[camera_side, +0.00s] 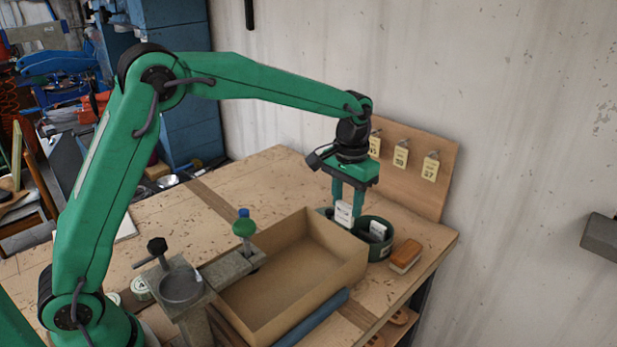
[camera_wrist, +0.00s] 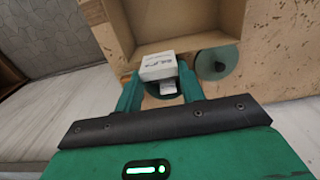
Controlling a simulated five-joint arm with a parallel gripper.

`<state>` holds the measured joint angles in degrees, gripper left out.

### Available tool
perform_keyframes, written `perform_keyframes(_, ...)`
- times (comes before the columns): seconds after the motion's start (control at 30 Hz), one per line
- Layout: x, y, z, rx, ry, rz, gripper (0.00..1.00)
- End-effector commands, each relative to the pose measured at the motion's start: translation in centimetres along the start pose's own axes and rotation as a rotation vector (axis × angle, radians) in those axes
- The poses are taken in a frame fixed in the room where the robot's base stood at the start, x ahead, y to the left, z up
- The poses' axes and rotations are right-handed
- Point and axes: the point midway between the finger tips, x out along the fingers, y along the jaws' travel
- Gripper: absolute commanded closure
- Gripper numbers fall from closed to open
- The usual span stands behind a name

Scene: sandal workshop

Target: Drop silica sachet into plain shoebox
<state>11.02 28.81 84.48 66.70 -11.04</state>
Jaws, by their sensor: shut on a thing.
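A white silica sachet (camera_side: 343,214) with dark print is between the fingers of my gripper (camera_side: 347,208), which is shut on it. The sachet also shows in the wrist view (camera_wrist: 159,66), with my gripper (camera_wrist: 160,88) on either side of it. Another white sachet (camera_side: 377,231) is in that bowl. The plain brown shoebox (camera_side: 262,305) stands open to the left of the bowl, and its visible inside is empty.
A brush with an orange-brown back (camera_side: 405,255) lies right of the bowl. A board with hanging tags (camera_side: 415,165) stands behind.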

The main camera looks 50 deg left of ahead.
Motion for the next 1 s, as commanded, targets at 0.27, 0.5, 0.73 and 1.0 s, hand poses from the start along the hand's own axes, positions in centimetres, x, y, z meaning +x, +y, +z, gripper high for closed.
perform_keyframes(0.27,-1.2,-0.7,5.5,0.000,0.001,0.000,0.82)
perform_keyframes(0.5,-1.4,-1.4,10.2,0.000,0.000,0.000,0.82)
perform_keyframes(0.73,-1.2,-1.9,13.1,0.000,0.000,0.000,0.82)
perform_keyframes(1.0,-1.1,-2.0,13.8,0.000,0.000,0.000,0.82)
